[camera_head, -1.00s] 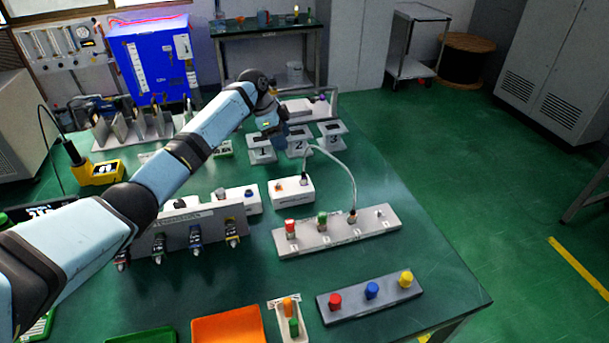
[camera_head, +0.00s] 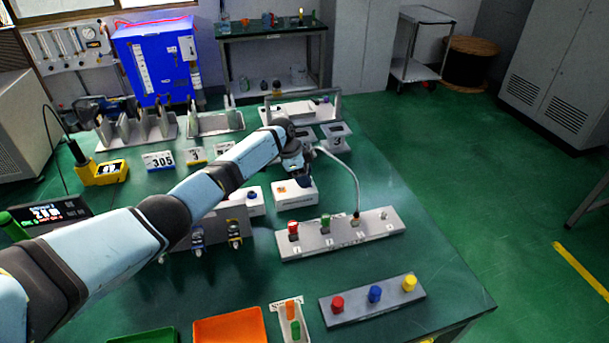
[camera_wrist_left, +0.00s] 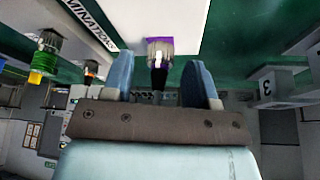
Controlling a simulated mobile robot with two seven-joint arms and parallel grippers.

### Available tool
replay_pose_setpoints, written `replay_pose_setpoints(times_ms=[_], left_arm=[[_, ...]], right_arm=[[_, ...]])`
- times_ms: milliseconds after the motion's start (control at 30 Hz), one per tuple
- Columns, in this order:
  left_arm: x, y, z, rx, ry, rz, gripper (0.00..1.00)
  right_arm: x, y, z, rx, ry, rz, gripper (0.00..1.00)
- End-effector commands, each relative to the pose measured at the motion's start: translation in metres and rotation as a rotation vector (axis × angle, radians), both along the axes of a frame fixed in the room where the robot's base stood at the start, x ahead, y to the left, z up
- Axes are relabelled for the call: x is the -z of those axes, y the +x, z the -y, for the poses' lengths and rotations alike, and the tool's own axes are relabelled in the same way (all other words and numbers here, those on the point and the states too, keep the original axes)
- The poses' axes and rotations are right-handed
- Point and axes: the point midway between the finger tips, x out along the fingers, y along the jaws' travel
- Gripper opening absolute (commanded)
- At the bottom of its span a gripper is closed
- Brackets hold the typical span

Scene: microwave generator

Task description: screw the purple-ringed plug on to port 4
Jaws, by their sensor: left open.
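The purple-ringed plug (camera_wrist_left: 160,48) shows in the left wrist view as a metal plug with a purple ring against a white surface. Its dark rear end points towards my left gripper (camera_wrist_left: 165,82), whose two blue fingers are open on either side of that end, apart from it. In the head view my left gripper (camera_head: 302,180) is over the white box (camera_head: 294,197) and hides the plug. The grey port strip (camera_head: 340,238) lies nearer the front. Port 4 (camera_head: 384,215) is the bare stub at its right end.
The strip also carries a red cap (camera_head: 293,227), a green cap (camera_head: 325,221) and a cabled plug (camera_head: 355,219). The grey cable (camera_head: 352,178) arches behind the strip. A rack with coloured caps (camera_head: 374,297) lies in front. The table's right side is clear.

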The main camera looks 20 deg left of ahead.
Motion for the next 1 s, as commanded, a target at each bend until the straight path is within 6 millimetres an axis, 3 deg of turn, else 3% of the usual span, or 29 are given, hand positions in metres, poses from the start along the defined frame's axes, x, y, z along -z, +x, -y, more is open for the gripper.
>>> replay_pose_setpoints(times_ms=[200,400,433,767,1000], left_arm=[[0.0,0.0,0.0,0.0,0.0,0.0,0.53],[0.0,0.0,0.0,0.0,0.0,0.0,0.07],[0.0,0.0,0.0,0.0,0.0,0.0,0.03],[-0.001,-0.001,0.0,-0.039,0.0,0.0,0.03],[-0.004,-0.002,0.001,-0.176,0.0,-0.001,0.03]], right_arm=[[-0.001,0.0,0.0,0.0,0.0,0.001,0.52],[-0.001,0.0,0.0,0.001,0.001,0.001,0.52],[-0.001,0.0,0.0,0.001,0.001,0.001,0.52],[-0.008,0.001,0.0,-0.001,-0.002,0.006,0.52],[-0.021,-0.001,0.001,-0.006,-0.011,0.012,0.52]])
